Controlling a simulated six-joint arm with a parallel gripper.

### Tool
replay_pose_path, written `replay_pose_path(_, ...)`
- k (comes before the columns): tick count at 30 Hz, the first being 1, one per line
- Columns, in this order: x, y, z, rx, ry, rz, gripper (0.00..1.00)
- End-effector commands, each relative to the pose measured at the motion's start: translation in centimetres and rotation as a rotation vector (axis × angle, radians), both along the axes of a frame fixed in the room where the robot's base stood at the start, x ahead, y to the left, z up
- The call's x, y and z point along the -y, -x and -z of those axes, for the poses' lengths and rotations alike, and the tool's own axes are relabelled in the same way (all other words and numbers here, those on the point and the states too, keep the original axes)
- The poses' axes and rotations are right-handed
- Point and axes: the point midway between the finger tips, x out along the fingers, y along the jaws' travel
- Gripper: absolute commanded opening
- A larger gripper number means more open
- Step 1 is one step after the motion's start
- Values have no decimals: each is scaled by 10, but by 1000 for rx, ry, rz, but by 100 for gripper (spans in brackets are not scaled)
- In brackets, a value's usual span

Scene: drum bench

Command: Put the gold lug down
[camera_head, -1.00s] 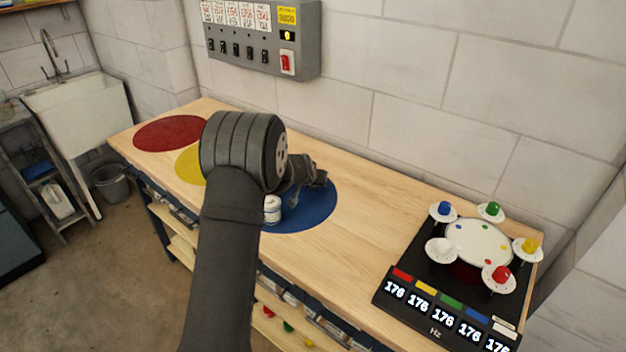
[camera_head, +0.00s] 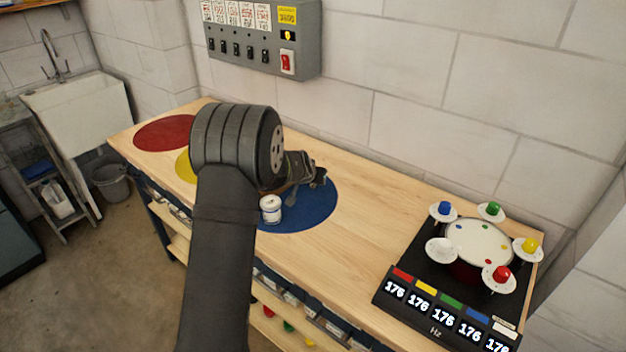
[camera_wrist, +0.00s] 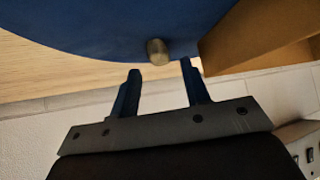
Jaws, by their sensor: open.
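The gold lug (camera_wrist: 157,52) shows in the wrist view as a small, dull gold cylinder against the blue disc (camera_wrist: 100,25), near the disc's edge. My gripper (camera_wrist: 160,66) is open. The lug is just beyond the fingertips, between their lines, with a gap to either side, and neither finger grips it. In the head view my arm and gripper (camera_head: 318,178) are over the blue disc (camera_head: 310,210), and the lug cannot be made out there.
A white jar (camera_head: 270,209) stands on the blue disc's front left. A tan, wood-coloured block (camera_wrist: 255,35) is right of the lug in the wrist view. The drum device (camera_head: 478,240) with coloured lugs on white cups is at the bench's right. Bare bench lies between.

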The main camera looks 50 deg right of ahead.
Motion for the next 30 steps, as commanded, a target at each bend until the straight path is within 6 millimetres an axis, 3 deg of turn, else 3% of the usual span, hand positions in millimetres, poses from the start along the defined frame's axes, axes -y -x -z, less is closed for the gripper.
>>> replay_pose_path(15, -54, 22, -59, 0, 1, 0, 43)
replay_pose_path(30, -63, 26, -67, -1, 0, -1, 43)
